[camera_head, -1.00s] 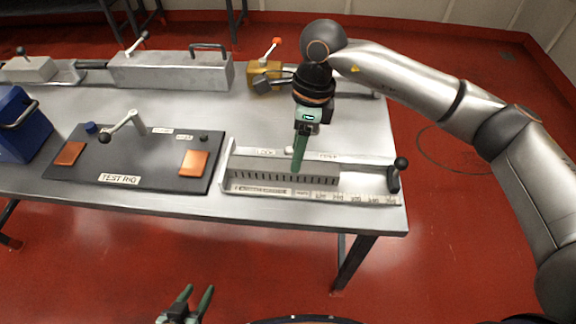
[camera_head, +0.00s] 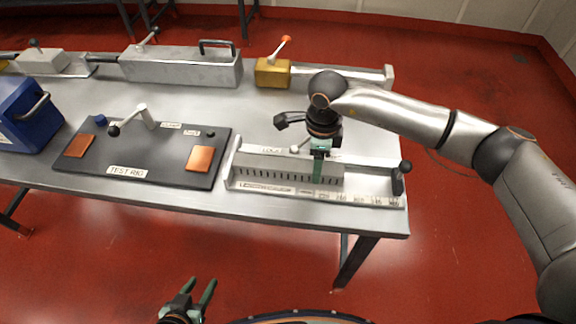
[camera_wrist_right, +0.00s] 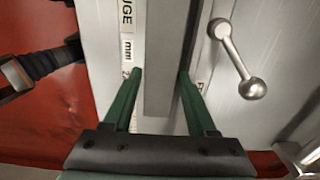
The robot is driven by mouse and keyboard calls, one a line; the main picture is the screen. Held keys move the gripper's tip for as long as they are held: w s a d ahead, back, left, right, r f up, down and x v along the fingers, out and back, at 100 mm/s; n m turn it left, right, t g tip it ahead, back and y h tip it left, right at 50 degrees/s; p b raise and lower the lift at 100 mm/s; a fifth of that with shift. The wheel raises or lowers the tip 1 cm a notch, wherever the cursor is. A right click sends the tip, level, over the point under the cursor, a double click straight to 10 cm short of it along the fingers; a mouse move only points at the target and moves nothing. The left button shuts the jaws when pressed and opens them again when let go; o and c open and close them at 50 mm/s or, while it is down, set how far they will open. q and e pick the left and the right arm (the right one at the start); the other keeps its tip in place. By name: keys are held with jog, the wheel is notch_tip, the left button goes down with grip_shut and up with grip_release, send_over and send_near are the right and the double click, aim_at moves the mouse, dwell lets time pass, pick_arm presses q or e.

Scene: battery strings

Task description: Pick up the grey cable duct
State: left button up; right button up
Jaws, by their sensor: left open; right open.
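The grey cable duct (camera_head: 270,175) is a long bar with a row of dark slots, lying along the gauge fixture (camera_head: 375,183) on the table. My right gripper (camera_head: 318,172) points down at the right part of the duct. In the right wrist view, its two green fingers (camera_wrist_right: 160,74) stand open on either side of a grey bar (camera_wrist_right: 160,40) that looks like the duct, with gaps visible. The head view does not show whether the fingers touch it. My left gripper (camera_head: 203,284) is open and empty, low in front of the table.
The dark test rig board (camera_head: 140,155) lies left. A yellow block (camera_head: 272,73) and a grey box (camera_head: 180,67) stand behind.

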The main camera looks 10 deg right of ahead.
jog(key=shift+f, duration=0.9)
jog(key=shift+c, duration=0.2)
grip_shut()
